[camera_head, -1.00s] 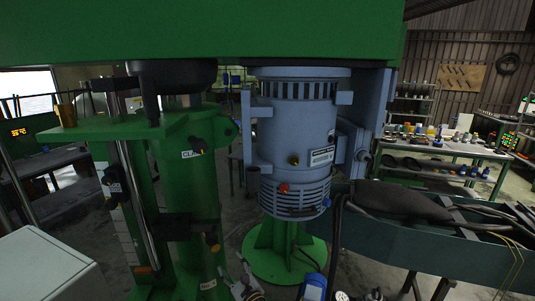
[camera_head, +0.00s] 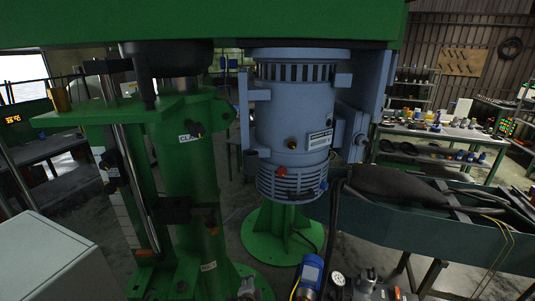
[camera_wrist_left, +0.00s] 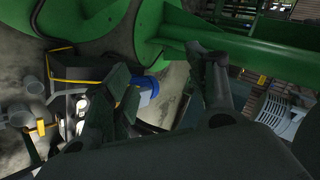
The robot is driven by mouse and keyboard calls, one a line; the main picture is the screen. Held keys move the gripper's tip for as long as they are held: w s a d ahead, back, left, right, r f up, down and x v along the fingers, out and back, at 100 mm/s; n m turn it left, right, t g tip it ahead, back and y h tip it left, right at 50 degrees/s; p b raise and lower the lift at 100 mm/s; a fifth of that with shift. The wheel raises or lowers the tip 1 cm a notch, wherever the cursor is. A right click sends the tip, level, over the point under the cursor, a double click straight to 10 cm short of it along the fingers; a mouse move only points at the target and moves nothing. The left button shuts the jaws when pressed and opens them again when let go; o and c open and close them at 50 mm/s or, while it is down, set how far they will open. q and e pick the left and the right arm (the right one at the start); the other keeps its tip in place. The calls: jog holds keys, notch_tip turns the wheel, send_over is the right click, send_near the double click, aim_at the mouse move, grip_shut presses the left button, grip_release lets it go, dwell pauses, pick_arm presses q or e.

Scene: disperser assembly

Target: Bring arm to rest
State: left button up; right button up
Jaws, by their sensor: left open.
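My left gripper (camera_head: 248,290) shows only as a small piece at the bottom edge of the head view, in front of the green machine's base. In the left wrist view its two dark fingers (camera_wrist_left: 168,92) are spread apart with nothing held between them. A small blue motor (camera_wrist_left: 146,92) shows beyond the gap between the fingers. The same blue motor (camera_head: 309,274) stands at the bottom of the head view, to the right of the gripper. My right gripper is in neither view.
The green disperser column (camera_head: 190,195) stands left of centre, and a large blue-grey motor (camera_head: 293,130) hangs beside it. A white cabinet (camera_head: 45,260) is at the lower left. A dark green bench (camera_head: 430,225) with hoses is at the right. Bare floor shows between them.

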pick_arm(q)
jog(key=s+a+f+n+g+b, duration=0.1)
jog(key=s+a+f+n+g, duration=0.2)
jog(key=s+f, duration=0.55)
jog(key=s+a+f+n, duration=0.45)
jog(key=s+f, duration=0.25)
jog(key=f, duration=0.2)
jog(key=s+a+f+n+g+b, duration=0.1)
jog(key=s+a+f+n+g, duration=0.15)
jog(key=s+a+f, duration=0.4)
jog(key=s+a+f+g, duration=0.1)
jog(key=s+f, duration=0.3)
jog(key=s, duration=0.7)
jog(key=s+a+f+n+g+b, duration=0.1)
jog(key=s+a+f, duration=0.2)
jog(key=s, duration=0.9)
jog(key=s+a+f+n+g+b, duration=0.1)
jog(key=s+f, duration=0.5)
jog(key=s, duration=0.6)
jog(key=shift+s+a+g+y, duration=0.2)
jog(key=shift+a+g+y, duration=0.1)
jog(key=shift+a+g, duration=0.2)
jog(key=shift+w+d, duration=0.1)
jog(key=shift+w, duration=0.05)
